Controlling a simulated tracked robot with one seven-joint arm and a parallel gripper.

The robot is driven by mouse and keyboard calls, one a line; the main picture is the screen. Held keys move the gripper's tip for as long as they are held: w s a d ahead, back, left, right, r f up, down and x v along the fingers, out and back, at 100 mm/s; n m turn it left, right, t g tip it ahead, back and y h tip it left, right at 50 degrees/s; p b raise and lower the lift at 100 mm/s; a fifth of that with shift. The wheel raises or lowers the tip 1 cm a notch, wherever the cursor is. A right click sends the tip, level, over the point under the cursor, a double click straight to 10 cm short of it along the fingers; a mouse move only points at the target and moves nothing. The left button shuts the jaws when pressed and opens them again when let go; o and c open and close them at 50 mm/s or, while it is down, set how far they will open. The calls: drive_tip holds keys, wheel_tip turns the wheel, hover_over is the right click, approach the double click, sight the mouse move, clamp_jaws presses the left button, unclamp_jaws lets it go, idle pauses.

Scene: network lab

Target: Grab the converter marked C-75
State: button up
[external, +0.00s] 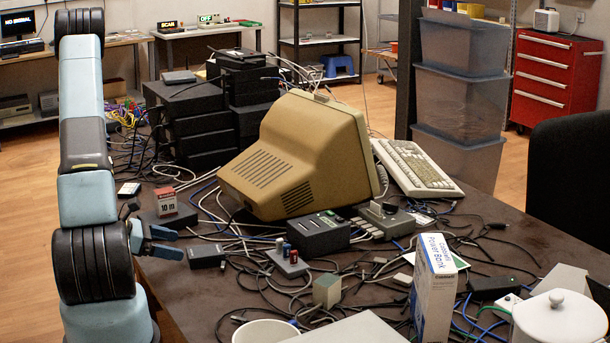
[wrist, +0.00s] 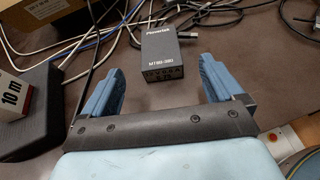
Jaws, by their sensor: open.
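My gripper (external: 172,242) is open and empty at the left edge of the cluttered table; its two blue fingers also show in the wrist view (wrist: 161,78). A small dark box (wrist: 170,52) lies ahead of the fingers and partly between them in the wrist view. It seems to be the dark box (external: 206,254) just right of the fingers in the external view. I cannot read C-75 on anything, so I cannot tell which device is the converter.
A "10 m" box (external: 166,201) stands on a black block (external: 170,220) beside my gripper. Cables surround the small box.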

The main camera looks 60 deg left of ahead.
sight(202, 251)
drive_tip(key=shift+x, duration=3.55)
drive_tip(key=shift+c, duration=0.2)
drive_tip(key=c, duration=1.2)
